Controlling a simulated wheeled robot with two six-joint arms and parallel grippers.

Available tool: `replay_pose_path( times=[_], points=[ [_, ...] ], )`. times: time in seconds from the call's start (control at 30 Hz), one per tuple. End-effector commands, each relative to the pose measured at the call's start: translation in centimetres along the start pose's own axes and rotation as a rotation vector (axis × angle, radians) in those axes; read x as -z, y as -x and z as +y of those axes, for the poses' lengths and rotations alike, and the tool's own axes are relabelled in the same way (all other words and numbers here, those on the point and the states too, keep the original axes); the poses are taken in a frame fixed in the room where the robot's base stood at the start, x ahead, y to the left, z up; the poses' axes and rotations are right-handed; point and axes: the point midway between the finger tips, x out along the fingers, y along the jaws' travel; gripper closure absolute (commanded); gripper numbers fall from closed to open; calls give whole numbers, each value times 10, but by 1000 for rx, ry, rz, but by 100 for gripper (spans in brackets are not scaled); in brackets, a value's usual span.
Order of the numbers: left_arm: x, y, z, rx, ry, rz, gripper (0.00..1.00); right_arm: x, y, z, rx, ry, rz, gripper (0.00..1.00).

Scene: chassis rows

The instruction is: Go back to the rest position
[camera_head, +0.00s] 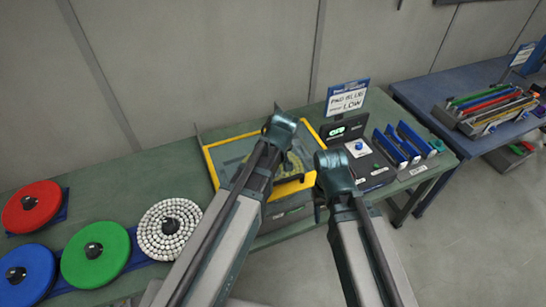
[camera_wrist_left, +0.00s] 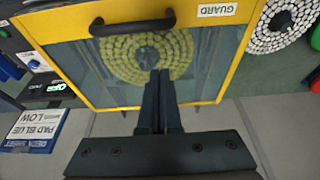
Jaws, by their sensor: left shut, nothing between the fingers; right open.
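My left gripper (camera_wrist_left: 160,78) is shut and empty in the left wrist view. Its dark fingers are over the clear window of the yellow-framed guard (camera_wrist_left: 235,50), below the black handle (camera_wrist_left: 132,25) in the picture. A coiled yellowish ring (camera_wrist_left: 120,62) shows through the window. In the head view my left arm reaches over the guard (camera_head: 209,166) and partly hides it. My right gripper (camera_head: 320,208) is open, seen small and partly hidden by its own arm, near the bench's front edge, right of the guard.
Red (camera_head: 29,205), blue (camera_head: 22,275), green (camera_head: 97,255) and white beaded (camera_head: 171,228) reels lie at left. Blue racks (camera_head: 398,148) and a sign (camera_head: 346,98) stand right of the guard. A blue bench (camera_head: 420,92) with a tool tray is farther right. Floor at lower right is clear.

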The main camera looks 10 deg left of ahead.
Motion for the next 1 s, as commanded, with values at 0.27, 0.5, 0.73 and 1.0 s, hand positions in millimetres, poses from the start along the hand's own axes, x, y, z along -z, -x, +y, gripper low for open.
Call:
replay_pose_path(
  times=[0.27,0.5,0.73,1.0],
  points=[
    [-3,-4,0,1,-8,-2,100,0,-4,0,0,0,0,50],
    [-67,-51,-7,9,-228,-72,100,4,-64,-6,-1,3,1,50],
    [-152,-101,-21,3,-577,-185,100,9,-134,-12,-2,7,2,50],
    [-214,-132,-36,-23,-868,-281,100,12,-182,-16,-3,11,4,50]
  ],
)
